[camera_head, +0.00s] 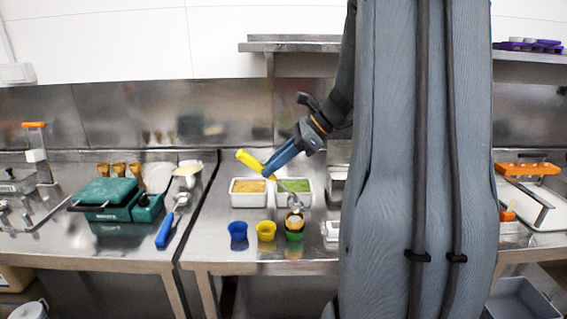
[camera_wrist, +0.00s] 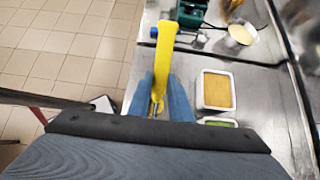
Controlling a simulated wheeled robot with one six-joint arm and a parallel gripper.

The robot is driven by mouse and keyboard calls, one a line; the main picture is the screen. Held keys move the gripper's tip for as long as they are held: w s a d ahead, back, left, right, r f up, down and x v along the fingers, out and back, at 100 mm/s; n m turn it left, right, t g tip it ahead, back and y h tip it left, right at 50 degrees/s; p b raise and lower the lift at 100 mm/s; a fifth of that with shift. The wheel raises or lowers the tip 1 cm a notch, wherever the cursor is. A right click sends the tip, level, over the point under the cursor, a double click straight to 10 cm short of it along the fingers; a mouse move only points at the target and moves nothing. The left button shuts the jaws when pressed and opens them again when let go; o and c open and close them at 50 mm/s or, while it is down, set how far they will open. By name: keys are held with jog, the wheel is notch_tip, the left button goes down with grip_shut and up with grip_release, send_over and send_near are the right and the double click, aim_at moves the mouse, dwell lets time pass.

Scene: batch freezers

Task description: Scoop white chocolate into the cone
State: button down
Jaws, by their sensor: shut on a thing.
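My gripper (camera_head: 270,170) is shut on the handle of a yellow scoop (camera_head: 249,160). The wrist view also shows my gripper (camera_wrist: 160,84) around the yellow handle (camera_wrist: 166,48). The scoop's metal head (camera_head: 295,202) hangs down at the mouth of a cone (camera_head: 294,222), which stands in a green cup (camera_head: 294,236). I cannot tell whether the scoop head touches the cone, or what it holds. A round tub of pale cream stuff (camera_head: 188,169), possibly the white chocolate, stands on the left counter; it also shows in the wrist view (camera_wrist: 241,34).
A blue cup (camera_head: 238,231) and a yellow cup (camera_head: 266,231) stand left of the green one. Behind are white trays of orange-tan (camera_head: 248,200) and green (camera_head: 296,198) stuff. A blue-handled scoop (camera_head: 165,230) and green box (camera_head: 104,200) lie left. My arm hides the right middle.

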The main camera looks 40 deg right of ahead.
jog(key=w+a+f+g+h, duration=0.2)
jog(key=a+h, duration=0.1)
jog(key=shift+w+a+f, duration=0.1)
jog(key=shift+a+f, duration=0.05)
jog(key=shift+f, duration=0.15)
jog(key=w+a+f+g+h+p, duration=0.1)
jog(key=h+p, duration=0.1)
jog(key=p, duration=0.1)
jog(key=a+f+g+h+p, duration=0.1)
jog(key=h+p, duration=0.1)
jog(key=p, duration=0.2)
jog(key=shift+w+a+f+g, duration=0.15)
jog(key=shift+w+a+g, duration=0.05)
jog(key=shift+w+g, duration=0.15)
jog(key=shift+d, duration=0.1)
dwell(0.4)
